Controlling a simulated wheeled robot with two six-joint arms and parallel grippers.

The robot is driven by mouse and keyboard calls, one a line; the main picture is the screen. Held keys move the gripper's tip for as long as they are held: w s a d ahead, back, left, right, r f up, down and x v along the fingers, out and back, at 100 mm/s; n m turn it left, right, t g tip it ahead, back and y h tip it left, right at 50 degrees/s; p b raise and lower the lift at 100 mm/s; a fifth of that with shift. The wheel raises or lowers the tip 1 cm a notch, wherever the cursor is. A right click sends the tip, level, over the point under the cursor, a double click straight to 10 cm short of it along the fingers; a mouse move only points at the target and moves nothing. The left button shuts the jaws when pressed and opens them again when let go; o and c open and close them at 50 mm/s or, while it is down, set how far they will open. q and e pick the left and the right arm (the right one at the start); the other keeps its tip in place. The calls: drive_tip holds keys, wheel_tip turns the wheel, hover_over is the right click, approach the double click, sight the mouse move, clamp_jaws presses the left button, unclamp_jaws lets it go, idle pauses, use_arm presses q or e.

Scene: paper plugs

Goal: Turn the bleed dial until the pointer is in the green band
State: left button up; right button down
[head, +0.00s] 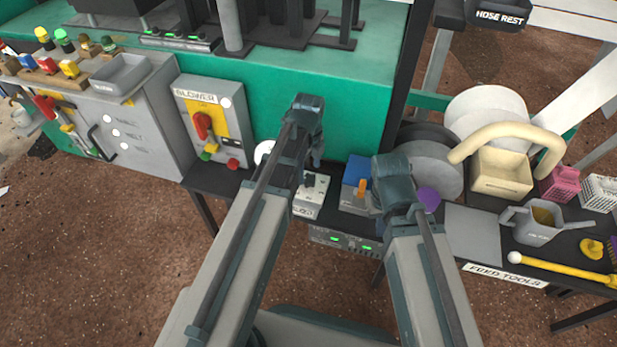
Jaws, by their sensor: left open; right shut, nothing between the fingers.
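A small light-grey box (307,208) with a partly readable label stands on the dark shelf at the centre, with a black knob (310,181) on top; it looks like the bleed dial. My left gripper (308,165) is open, pointing down just above and behind the knob; I cannot tell whether it touches. A round white face (263,150), perhaps the gauge, is partly hidden behind my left arm. Its pointer and green band cannot be made out. My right gripper (372,207) is shut and empty, in front of a blue and grey box (353,178) with an orange lever (361,187).
The blower panel (207,95) with a red switch stands left of the knob box. Green indicator lights (340,239) are under the shelf.

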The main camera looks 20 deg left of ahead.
sight(309, 178)
use_arm(q)
drive_tip(key=shift+f+b, duration=1.7)
drive_tip(key=shift+f, duration=0.15)
drive_tip(key=shift+c, duration=0.2)
clamp_jaws()
